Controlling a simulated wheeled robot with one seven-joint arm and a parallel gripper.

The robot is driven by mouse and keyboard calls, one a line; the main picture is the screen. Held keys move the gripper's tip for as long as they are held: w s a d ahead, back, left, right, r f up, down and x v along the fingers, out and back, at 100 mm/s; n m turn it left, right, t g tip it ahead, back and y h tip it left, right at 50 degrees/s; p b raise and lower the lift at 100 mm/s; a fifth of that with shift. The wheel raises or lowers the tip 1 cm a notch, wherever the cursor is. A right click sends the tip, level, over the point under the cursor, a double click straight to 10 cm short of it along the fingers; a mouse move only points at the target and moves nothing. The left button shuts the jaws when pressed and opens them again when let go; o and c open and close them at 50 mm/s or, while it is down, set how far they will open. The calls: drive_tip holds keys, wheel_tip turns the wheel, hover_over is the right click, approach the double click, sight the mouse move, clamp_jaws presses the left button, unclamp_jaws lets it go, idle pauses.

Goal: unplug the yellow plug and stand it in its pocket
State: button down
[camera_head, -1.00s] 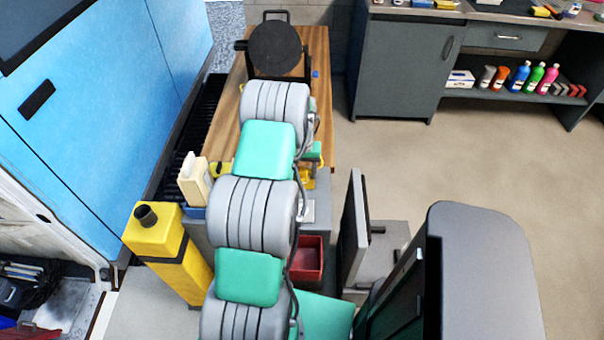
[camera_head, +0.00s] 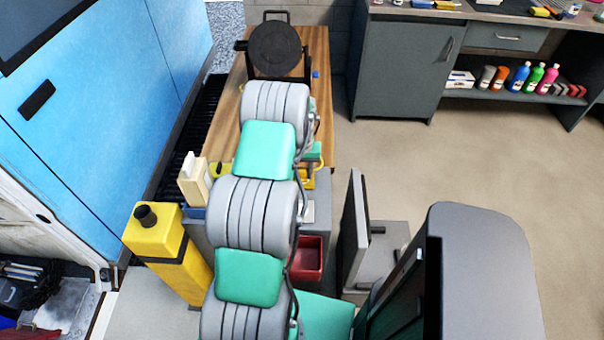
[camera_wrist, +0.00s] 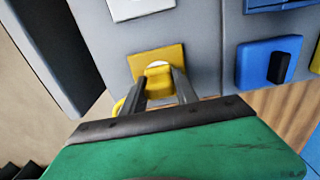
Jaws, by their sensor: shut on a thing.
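The yellow plug (camera_wrist: 158,80) shows in the wrist view, just in front of a square yellow plate (camera_wrist: 169,54) on a grey panel. A pale round patch shows at its upper edge. I cannot tell how far it sits in the plate. My gripper (camera_wrist: 158,88) is shut on the plug, with one finger on each side. In the head view my own arm covers the gripper and most of the plug's surroundings. I cannot make out the pocket in either view.
A blue plate with a black plug (camera_wrist: 281,66) is right of the yellow one, and a white plate (camera_wrist: 138,8) is above. A wooden bench top (camera_head: 230,110), a red bin (camera_head: 308,258) and a yellow canister (camera_head: 160,238) stand around my arm. Open floor lies right.

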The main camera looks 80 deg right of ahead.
sight(303, 169)
drive_tip(key=shift+r, duration=0.1)
drive_tip(key=shift+r+p, duration=1.4)
drive_tip(key=shift+r, duration=1.55)
drive_tip(key=shift+r+p, duration=0.65)
drive_tip(key=shift+r, duration=0.8)
